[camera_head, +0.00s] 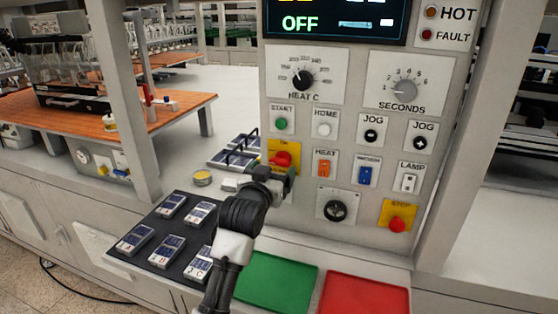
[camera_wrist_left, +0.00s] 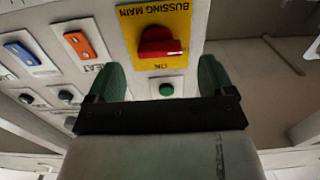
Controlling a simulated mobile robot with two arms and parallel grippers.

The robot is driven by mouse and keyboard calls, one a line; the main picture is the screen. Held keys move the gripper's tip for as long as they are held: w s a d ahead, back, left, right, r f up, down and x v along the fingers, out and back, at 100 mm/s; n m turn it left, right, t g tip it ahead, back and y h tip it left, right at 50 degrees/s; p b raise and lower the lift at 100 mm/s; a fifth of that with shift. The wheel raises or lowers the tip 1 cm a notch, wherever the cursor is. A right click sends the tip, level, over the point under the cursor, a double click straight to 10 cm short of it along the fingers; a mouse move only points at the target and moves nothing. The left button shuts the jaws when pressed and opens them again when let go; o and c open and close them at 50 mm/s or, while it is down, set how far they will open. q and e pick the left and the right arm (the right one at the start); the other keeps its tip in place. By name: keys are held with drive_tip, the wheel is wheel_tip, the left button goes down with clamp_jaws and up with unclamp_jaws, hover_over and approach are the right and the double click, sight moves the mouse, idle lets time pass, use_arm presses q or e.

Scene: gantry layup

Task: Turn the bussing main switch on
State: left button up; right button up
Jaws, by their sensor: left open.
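The bussing main switch (camera_head: 283,159) is a red rotary knob on a yellow plate (camera_head: 272,148) on the left of the upright control panel. In the left wrist view the red knob (camera_wrist_left: 160,42) sits on its yellow plate, whose "BUSSING MAIN" label appears upside down. My left gripper (camera_head: 272,178) is just in front of and below the knob in the head view, partly covering the plate. In the wrist view its green fingers (camera_wrist_left: 160,75) are spread wide, with the knob beyond and between them and nothing held. Contact with the knob is not visible. My right gripper is not in view.
The display (camera_head: 335,22) reads "OFF". A green start button (camera_head: 281,123), orange heat switch (camera_head: 324,168), blue vacuum switch (camera_head: 365,175) and red stop button (camera_head: 397,225) are nearby. Green (camera_head: 275,281) and red (camera_head: 365,296) pads and a dark tray (camera_head: 154,259) lie below.

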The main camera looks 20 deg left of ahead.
sight(278, 164)
use_arm(q)
drive_tip(key=w, duration=0.3)
drive_tip(key=shift+w+r+p, duration=0.1)
drive_tip(key=shift+w+p, duration=0.2)
drive_tip(key=shift+w, duration=0.5)
drive_tip(key=c, duration=0.9)
